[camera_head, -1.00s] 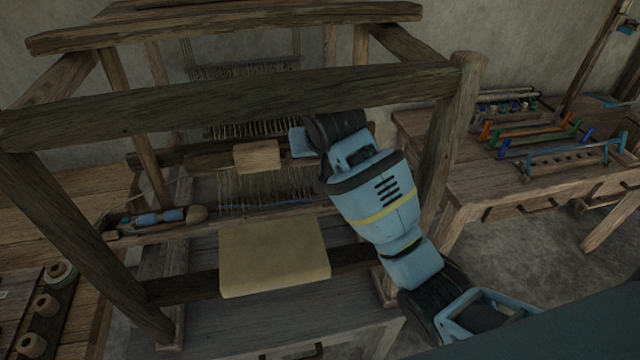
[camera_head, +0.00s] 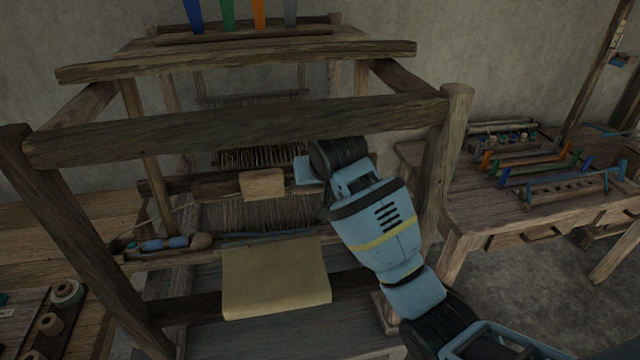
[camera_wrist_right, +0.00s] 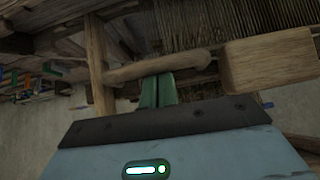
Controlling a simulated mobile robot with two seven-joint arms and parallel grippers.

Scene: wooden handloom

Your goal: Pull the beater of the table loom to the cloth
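The table loom's beater is a dark wooden bar with a pale wooden block (camera_head: 262,184) at its middle. The tan cloth (camera_head: 277,278) hangs over the front, nearer than the beater, with a stretch of warp threads (camera_head: 265,215) between them. My right gripper is hidden behind its own wrist in the head view, just right of the block. In the right wrist view its two green fingers (camera_wrist_right: 157,90) are close together, their tips at a rounded wooden bar (camera_wrist_right: 160,68) beside the block (camera_wrist_right: 268,62). Contact there is unclear. My left gripper is out of view.
The loom's thick front crossbeam (camera_head: 235,130) and right post (camera_head: 442,165) stand close around my right arm. A shuttle tray (camera_head: 160,250) sits at the left. A side table (camera_head: 530,205) with coloured racks stands at the right.

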